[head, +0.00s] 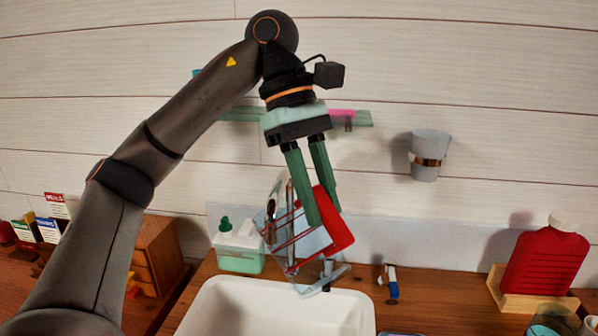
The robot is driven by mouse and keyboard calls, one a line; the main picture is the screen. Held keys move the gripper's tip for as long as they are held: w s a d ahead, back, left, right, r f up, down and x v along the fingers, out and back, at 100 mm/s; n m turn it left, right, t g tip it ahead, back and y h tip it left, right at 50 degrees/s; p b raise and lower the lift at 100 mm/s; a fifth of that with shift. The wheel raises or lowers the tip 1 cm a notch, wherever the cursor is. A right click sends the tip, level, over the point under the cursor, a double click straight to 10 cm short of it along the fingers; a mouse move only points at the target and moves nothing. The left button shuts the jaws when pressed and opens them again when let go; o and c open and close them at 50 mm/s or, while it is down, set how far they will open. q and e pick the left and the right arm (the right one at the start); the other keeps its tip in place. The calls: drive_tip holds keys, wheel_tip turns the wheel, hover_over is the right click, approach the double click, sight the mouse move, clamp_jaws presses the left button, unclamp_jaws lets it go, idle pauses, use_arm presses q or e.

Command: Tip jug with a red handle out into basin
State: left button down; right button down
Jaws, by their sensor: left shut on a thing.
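The jug with a red handle is in the head view. Its red handle (341,236) is between the green fingers of my left gripper (325,217), which is shut on it. The clear jug body (290,236) with red lines hangs to the left of the fingers, above the back edge of the white basin (225,300). The jug looks tilted, but its exact angle and contents are hard to tell. The visible part of the basin's inside looks empty; its front is cut off. My right gripper is not in view.
A green-capped dispenser (239,250) stands behind the basin at left. A small blue and white item (389,280) is to its right. A red bottle (543,262) stands on a wooden tray at far right. A grey cup (429,153) hangs on the wall. A wooden drawer box (158,256) is at left.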

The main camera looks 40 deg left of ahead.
sight(336, 264)
use_arm(q)
drive_tip(key=d+f+y, duration=0.2)
drive_tip(key=f+y, duration=0.1)
drive_tip(key=shift+s+d+b, duration=0.15)
drive_tip(key=shift+d+b, duration=0.1)
drive_tip(key=shift+b, duration=0.15)
drive_tip(key=f+y+p, duration=0.1)
drive_tip(key=p, duration=0.1)
drive_tip(key=y+p, duration=0.1)
drive_tip(key=y, duration=0.1)
drive_tip(key=shift+d+f+t+p, duration=0.15)
drive_tip(key=shift+f+t+p, duration=0.2)
drive_tip(key=shift+f+t, duration=0.05)
wheel_tip(336, 264, down, 3)
drive_tip(key=y+p, duration=0.1)
drive_tip(key=y, duration=0.1)
drive_tip(key=shift+f+y, duration=0.2)
drive_tip(key=shift+y, duration=0.2)
drive_tip(key=shift+f+y+p, duration=0.4)
drive_tip(key=shift+f+y, duration=0.1)
drive_tip(key=shift+f, duration=0.1)
drive_tip(key=shift+d, duration=0.1)
